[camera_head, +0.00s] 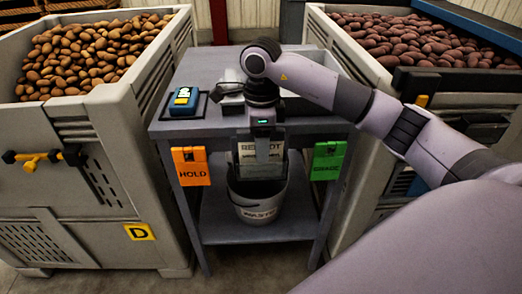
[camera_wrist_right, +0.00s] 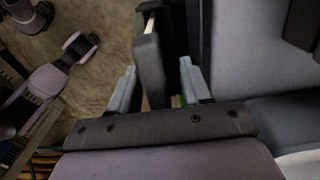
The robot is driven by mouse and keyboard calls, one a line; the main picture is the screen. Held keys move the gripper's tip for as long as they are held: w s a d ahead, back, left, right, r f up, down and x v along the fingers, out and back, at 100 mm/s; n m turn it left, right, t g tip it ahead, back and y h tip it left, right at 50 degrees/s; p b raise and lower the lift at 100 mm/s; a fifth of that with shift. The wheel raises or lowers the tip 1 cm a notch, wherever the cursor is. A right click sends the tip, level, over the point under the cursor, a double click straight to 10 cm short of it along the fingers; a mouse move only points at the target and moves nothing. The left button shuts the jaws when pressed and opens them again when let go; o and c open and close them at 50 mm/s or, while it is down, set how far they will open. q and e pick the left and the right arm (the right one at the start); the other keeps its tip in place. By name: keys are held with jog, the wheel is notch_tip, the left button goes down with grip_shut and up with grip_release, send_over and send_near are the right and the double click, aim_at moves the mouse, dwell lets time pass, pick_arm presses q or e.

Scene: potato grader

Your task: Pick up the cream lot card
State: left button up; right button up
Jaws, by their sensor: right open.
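The cream lot card (camera_head: 247,152) hangs at the middle of the table's front edge, above a bucket, with its dark lettering partly hidden by my right gripper. My right gripper (camera_head: 262,150) points down in front of the card. In the right wrist view, the open fingers (camera_wrist_right: 156,88) stand on either side of a dark clip-like block (camera_wrist_right: 150,65). A thin cream edge (camera_wrist_right: 151,20) shows at the block's top. I cannot tell whether either finger touches it. My left gripper is not in view.
An orange HOLD card (camera_head: 191,168) and a green card (camera_head: 327,162) hang on either side. A grey bucket (camera_head: 259,207) stands on the lower shelf. A blue-yellow device (camera_head: 184,101) lies on the table (camera_head: 207,62). Potato crates (camera_head: 100,125) flank the table.

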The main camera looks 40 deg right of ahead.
grip_shut()
